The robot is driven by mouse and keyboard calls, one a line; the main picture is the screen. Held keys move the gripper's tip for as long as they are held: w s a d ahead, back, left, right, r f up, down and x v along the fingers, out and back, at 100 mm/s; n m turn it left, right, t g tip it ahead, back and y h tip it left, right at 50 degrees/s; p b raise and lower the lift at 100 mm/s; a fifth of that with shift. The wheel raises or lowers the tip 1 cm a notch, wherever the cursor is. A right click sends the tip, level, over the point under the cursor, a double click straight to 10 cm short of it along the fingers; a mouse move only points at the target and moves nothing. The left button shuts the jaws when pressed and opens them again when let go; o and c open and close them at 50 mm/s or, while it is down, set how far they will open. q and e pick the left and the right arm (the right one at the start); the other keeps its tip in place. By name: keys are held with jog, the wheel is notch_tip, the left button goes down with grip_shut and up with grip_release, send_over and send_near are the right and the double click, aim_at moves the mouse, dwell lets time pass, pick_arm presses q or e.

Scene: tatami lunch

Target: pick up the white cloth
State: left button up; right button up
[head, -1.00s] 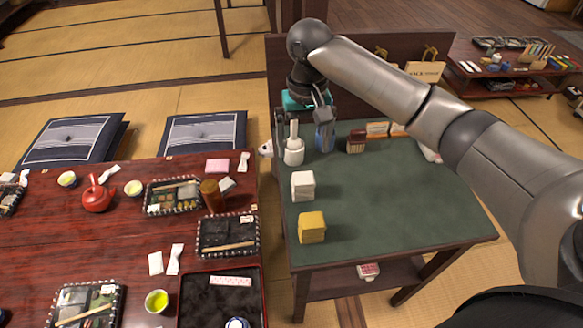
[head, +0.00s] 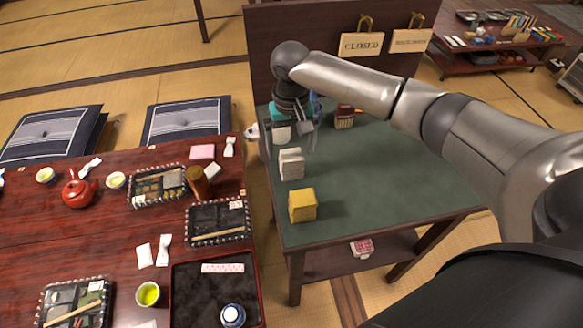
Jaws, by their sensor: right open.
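The white cloth (head: 291,164) is a small folded block near the left edge of the green-topped side table (head: 390,190). My right gripper (head: 308,140) points down just behind and above the white cloth, its fingers apart with nothing between them. It looks clear of the cloth, though the exact gap is hard to tell. A yellow folded cloth (head: 302,205) lies in front of the white one. My left gripper is not in view.
A dark red brush-like item (head: 344,117) stands to the right. The dark red lunch table (head: 110,230) with trays adjoins at left. The green top's right part is clear.

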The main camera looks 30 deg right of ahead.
aim_at(291, 155)
notch_tip(291, 155, down, 3)
jog(key=shift+r+b, duration=0.1)
jog(key=shift+b, duration=0.3)
jog(key=shift+f, duration=0.35)
jog(key=shift+c, duration=0.2)
jog(key=shift+r, duration=0.1)
jog(key=shift+c, duration=1.4)
jog(key=c, duration=0.9)
jog(key=shift+c, duration=1.4)
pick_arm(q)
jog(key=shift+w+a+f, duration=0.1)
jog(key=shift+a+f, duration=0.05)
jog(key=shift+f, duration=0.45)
pick_arm(e)
jog(key=shift+r, duration=0.1)
